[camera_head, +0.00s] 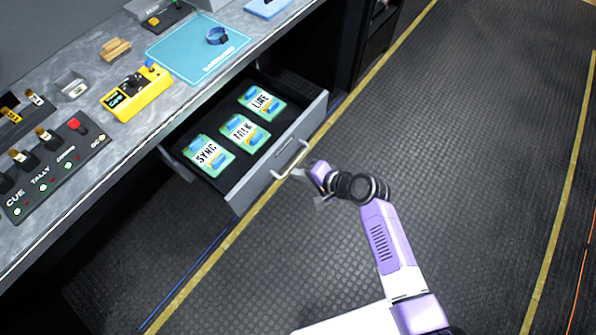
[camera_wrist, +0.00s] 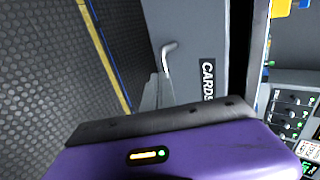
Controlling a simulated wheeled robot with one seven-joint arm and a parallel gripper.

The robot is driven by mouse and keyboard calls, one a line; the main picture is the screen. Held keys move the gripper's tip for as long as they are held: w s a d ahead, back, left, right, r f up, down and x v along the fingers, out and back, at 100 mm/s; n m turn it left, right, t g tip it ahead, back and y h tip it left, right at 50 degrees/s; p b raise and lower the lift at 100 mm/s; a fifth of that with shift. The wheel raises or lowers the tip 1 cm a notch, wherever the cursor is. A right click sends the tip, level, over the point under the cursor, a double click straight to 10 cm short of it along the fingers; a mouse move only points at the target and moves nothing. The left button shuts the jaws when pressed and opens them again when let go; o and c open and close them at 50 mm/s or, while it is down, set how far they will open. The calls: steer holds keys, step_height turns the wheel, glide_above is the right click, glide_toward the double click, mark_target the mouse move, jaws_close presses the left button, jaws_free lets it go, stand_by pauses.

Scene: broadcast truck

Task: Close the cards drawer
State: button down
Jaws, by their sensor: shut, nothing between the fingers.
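The cards drawer (camera_head: 262,172) is pulled out from under the counter in the head view. Three green cards marked SYNC (camera_head: 209,156), TALK (camera_head: 245,131) and LIME or similar (camera_head: 262,101) lie inside it. Its front bears a silver bar handle (camera_head: 290,160). In the wrist view the drawer front (camera_wrist: 195,50) shows a CARDS label, and part of the handle (camera_wrist: 167,58) shows beyond my gripper body. My gripper (camera_head: 308,174) is shut and empty, just outside the drawer front by the handle. I cannot tell whether it touches the handle.
The counter (camera_head: 85,65) above carries a teal mat (camera_head: 190,50) with a blue watch-like band, a yellow device (camera_head: 135,92) and a control panel with several switches (camera_head: 50,165). The dark patterned floor (camera_head: 450,130) right of the drawer is clear, apart from my arm.

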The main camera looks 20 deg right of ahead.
steer(key=shift+w+a+f, duration=0.1)
steer(key=shift+w+a, duration=0.15)
steer(key=w+a+b, duration=0.3)
steer(key=w+a, duration=0.2)
steer(key=w, duration=0.2)
steer(key=w+a+b, duration=0.4)
steer(key=w+a, duration=0.2)
steer(key=w, duration=0.2)
steer(key=w+a+b, duration=0.4)
steer(key=w+a, duration=0.1)
steer(key=w, duration=0.2)
steer(key=shift+w+a+f, duration=0.15)
steer(key=shift+w+a, duration=0.15)
steer(key=shift+w, duration=0.1)
steer(key=shift+w+a+b, duration=0.25)
steer(key=shift+w+b, duration=0.15)
steer(key=shift+b, duration=0.1)
steer(key=shift+r, duration=0.25)
steer(key=shift+w+r, duration=0.1)
